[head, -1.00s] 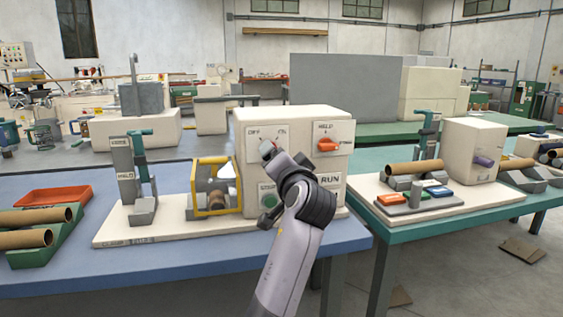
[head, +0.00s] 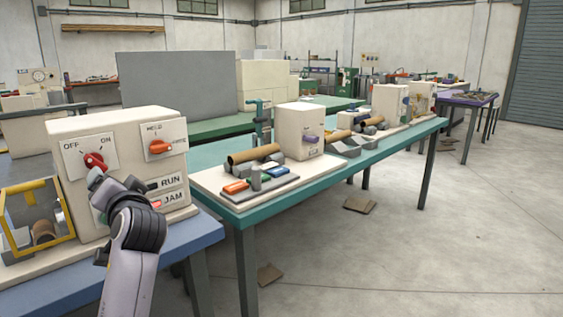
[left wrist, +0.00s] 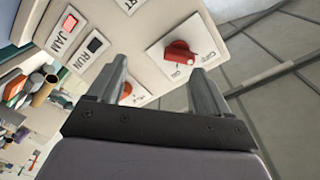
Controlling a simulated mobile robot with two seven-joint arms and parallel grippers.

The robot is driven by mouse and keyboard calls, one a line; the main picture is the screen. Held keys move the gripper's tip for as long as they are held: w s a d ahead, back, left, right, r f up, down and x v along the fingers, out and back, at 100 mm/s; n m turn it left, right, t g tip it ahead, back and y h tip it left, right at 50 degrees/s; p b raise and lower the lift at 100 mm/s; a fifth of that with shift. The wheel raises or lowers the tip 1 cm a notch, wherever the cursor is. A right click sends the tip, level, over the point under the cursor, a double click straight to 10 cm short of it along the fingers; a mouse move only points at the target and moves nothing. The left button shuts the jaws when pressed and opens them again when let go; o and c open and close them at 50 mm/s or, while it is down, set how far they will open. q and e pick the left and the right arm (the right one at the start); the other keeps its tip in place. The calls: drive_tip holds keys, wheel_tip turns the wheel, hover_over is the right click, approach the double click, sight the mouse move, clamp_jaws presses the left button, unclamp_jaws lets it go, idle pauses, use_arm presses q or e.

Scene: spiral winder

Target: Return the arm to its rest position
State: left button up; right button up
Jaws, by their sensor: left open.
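My left gripper (head: 97,180) is just in front of and below the red OFF/ON knob (head: 94,161) on the cream control box (head: 120,130). In the left wrist view, the jaws of my left gripper (left wrist: 158,68) are apart and empty, and the red knob (left wrist: 180,50) shows beyond them, clear of both fingers. My left arm comes up from the bottom of the head view and covers part of the box's lower front. My right gripper is not in view.
The box has an orange knob (head: 159,148), a dark RUN lamp (head: 153,185) and a red-lit JAM lamp (head: 156,204). A yellow-framed guard (head: 35,222) stands left of it on the blue table. A teal table (head: 300,192) stands to the right; open floor lies beyond.

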use_arm(q)
drive_tip(key=s+d+f+m+t+h, duration=0.1)
drive_tip(key=d+f+m+h, duration=0.25)
drive_tip(key=f, duration=0.95)
drive_tip(key=s+d+f+g+h, duration=0.1)
drive_tip(key=s+d+f+h, duration=0.35)
drive_tip(key=s+f, duration=0.4)
drive_tip(key=s+d+f+h, duration=0.4)
drive_tip(key=s+d+f, duration=0.15)
drive_tip(key=f, duration=0.65)
drive_tip(key=s+d+f+n+g+h, duration=0.1)
drive_tip(key=s+d+f, duration=0.15)
drive_tip(key=s, duration=0.35)
drive_tip(key=s+d+f+n+g+h, duration=0.1)
drive_tip(key=s+f+h, duration=0.15)
drive_tip(key=s, duration=0.35)
wheel_tip(320, 180, up, 11)
drive_tip(key=s+p, duration=0.1)
drive_tip(key=p, duration=1.3)
drive_tip(key=shift+s+a+y, duration=0.15)
drive_tip(key=shift+a+y, duration=0.3)
